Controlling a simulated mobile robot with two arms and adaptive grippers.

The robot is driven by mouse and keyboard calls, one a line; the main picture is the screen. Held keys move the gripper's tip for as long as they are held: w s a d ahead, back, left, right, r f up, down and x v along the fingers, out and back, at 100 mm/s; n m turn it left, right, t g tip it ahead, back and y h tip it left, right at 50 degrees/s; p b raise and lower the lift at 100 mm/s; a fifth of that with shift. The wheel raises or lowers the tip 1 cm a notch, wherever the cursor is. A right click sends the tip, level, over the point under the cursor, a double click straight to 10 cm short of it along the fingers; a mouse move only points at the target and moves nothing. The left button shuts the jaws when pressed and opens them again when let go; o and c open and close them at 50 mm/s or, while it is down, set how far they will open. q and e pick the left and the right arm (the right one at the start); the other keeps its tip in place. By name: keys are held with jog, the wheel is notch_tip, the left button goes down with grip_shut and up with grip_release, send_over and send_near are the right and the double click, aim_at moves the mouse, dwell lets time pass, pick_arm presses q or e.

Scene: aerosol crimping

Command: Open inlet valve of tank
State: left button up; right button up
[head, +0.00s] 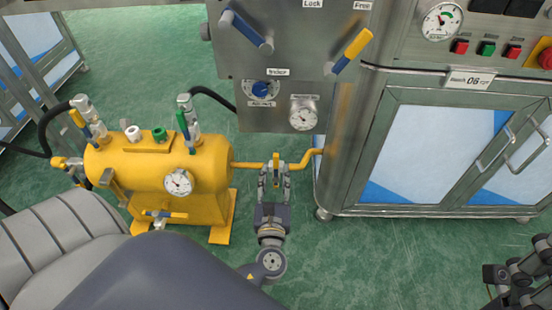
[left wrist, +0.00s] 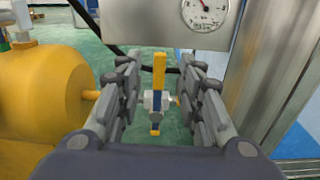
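The yellow tank (head: 160,165) stands at the left on yellow feet. A yellow pipe (head: 307,157) runs from its right end to the steel cabinet. The inlet valve (head: 281,163) sits on this pipe with a yellow handle; in the left wrist view the valve handle (left wrist: 159,70) is yellow and blue and stands upright. My left gripper (head: 275,172) is at the valve, its fingers apart on either side of the handle. In the left wrist view gaps show between the handle and both fingers. My right gripper (head: 525,272) is partly in view at the lower right; its opening is unclear.
A gauge (head: 178,182) and other valves with blue, green and yellow handles are on the tank. A control panel (head: 290,50) with levers hangs above the pipe. The steel cabinet (head: 348,150) stands close right of the valve. Green floor lies free in front.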

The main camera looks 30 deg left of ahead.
aim_at(276, 159)
pick_arm(q)
jog(key=b+x, duration=0.1)
jog(key=x, duration=0.7)
jog(key=shift+d, duration=0.1)
jog(key=shift+c, duration=0.5)
jog(key=shift+s, duration=0.1)
grip_shut()
